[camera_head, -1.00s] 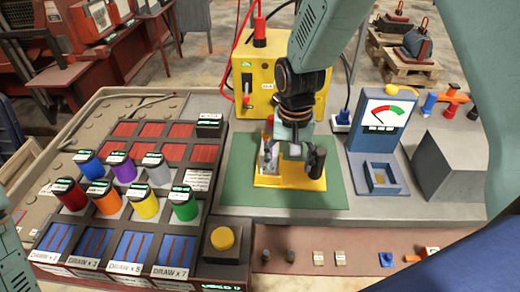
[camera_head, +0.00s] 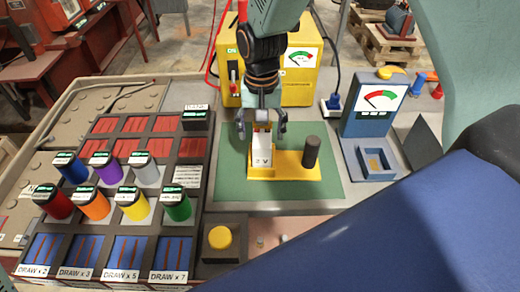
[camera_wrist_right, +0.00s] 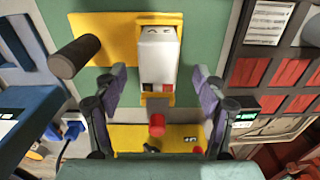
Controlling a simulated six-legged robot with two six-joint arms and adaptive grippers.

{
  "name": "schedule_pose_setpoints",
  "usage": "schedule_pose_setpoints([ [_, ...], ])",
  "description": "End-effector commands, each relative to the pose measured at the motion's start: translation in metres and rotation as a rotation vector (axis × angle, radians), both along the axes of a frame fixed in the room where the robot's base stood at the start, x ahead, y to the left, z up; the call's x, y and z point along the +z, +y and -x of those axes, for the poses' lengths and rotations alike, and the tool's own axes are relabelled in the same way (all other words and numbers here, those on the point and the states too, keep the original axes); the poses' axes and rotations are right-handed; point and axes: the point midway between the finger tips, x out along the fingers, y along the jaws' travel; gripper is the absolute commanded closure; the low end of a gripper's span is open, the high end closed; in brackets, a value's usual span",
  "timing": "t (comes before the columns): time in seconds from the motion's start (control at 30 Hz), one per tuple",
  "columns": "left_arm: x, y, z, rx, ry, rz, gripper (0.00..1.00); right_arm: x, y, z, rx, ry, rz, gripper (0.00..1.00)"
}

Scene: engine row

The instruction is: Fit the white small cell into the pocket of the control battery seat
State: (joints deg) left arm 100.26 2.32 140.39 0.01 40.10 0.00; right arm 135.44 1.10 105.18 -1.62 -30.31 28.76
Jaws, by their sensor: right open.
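The white small cell (camera_head: 262,149), marked "2 V", stands upright at the left end of the yellow control battery seat (camera_head: 290,170). It looks to be in the seat's pocket; I cannot tell how deep it sits. In the right wrist view the cell (camera_wrist_right: 158,55) shows yellow seat walls (camera_wrist_right: 176,22) around its far end. My right gripper (camera_head: 262,126) is open just above and behind the cell, with one finger apart on each side. In the right wrist view, clear gaps show between the fingers (camera_wrist_right: 160,84) and the cell. My left gripper is out of view.
A dark upright cylinder (camera_head: 311,152) stands on the seat's right end. The seat lies on a green mat (camera_head: 228,190). Behind is a yellow power box (camera_head: 300,85); right is a blue gauge stand (camera_head: 370,118). Left is a rack (camera_head: 190,215) of coloured cylinders. The mat's front is clear.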

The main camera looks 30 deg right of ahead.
Motion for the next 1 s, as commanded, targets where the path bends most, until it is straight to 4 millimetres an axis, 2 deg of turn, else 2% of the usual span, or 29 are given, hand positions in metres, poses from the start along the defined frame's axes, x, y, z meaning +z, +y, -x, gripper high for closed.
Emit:
schedule_pose_setpoints([
  [0.1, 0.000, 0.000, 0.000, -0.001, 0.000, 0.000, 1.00, -0.020, -0.001, -0.001, 0.000, 0.003, -0.001, 0.29],
  [0.23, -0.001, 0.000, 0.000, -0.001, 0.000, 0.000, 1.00, -0.036, -0.001, -0.002, 0.001, 0.002, 0.000, 0.29],
  [0.57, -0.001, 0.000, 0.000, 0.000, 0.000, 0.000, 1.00, -0.042, -0.001, -0.005, 0.002, -0.001, 0.000, 0.29],
  [1.0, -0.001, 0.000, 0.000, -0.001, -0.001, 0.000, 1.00, -0.042, -0.001, -0.005, 0.001, 0.000, -0.001, 0.66],
])
